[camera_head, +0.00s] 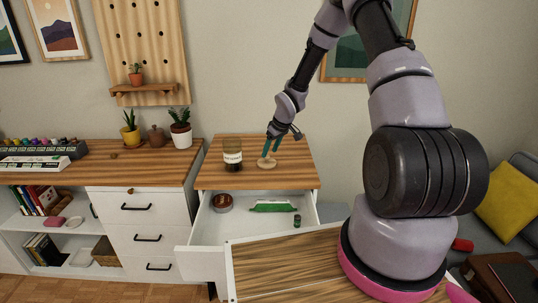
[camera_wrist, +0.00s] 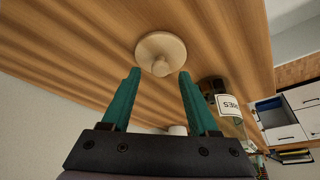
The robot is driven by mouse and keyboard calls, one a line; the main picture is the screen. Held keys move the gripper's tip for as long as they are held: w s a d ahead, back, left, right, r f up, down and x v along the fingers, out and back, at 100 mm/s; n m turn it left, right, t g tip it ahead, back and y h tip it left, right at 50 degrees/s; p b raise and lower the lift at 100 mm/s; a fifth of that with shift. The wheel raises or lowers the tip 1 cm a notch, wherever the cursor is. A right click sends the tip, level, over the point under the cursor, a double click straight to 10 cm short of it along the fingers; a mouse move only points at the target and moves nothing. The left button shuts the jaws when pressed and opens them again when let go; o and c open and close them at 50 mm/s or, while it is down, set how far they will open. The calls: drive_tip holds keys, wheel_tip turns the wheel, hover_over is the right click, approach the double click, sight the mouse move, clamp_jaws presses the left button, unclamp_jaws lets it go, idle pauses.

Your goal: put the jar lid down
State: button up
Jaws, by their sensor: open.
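The jar lid (camera_wrist: 159,50) is a round, pale wooden disc with a knob. In the head view the lid (camera_head: 267,163) lies on the wooden desk top (camera_head: 300,178), just right of the jar. The jar (camera_head: 232,155) is dark with a white label, and it also shows at the right of the wrist view (camera_wrist: 229,106). My gripper (camera_head: 270,152) has teal fingers and is over the lid. In the wrist view my gripper (camera_wrist: 160,74) is open, its fingertips apart on either side of the knob and not visibly touching it.
Below the desk top an open white drawer (camera_head: 207,226) holds a round brown bowl (camera_head: 222,202), a green packet (camera_head: 272,206) and a small dark item (camera_head: 297,221). To the left, a cabinet bears potted plants (camera_head: 181,130) and a teapot (camera_head: 156,135). The desk top right of the lid is clear.

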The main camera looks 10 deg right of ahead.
drive_tip(key=s+d+r+m+h, duration=0.1)
drive_tip(key=s+d+r+m, duration=0.1)
drive_tip(key=s+r, duration=0.65)
drive_tip(key=s+d+r+m+t+h, duration=0.1)
drive_tip(key=s+d+r+m, duration=0.15)
drive_tip(key=r, duration=1.05)
drive_tip(key=s+d+r+m+h, duration=0.1)
drive_tip(key=s+d+r, duration=0.1)
drive_tip(key=s+r, duration=0.6)
drive_tip(key=s+a+r+m+t+y, duration=0.1)
drive_tip(key=s+r+m, duration=0.1)
drive_tip(key=s+r, duration=0.3)
drive_tip(key=s+a+r+m+t+y, duration=0.1)
drive_tip(key=s+r+m, duration=0.2)
drive_tip(key=s+r, duration=0.3)
drive_tip(key=s, duration=0.5)
drive_tip(key=shift+s+r+y, duration=0.2)
drive_tip(key=shift+y, duration=0.1)
drive_tip(key=shift+m, duration=0.25)
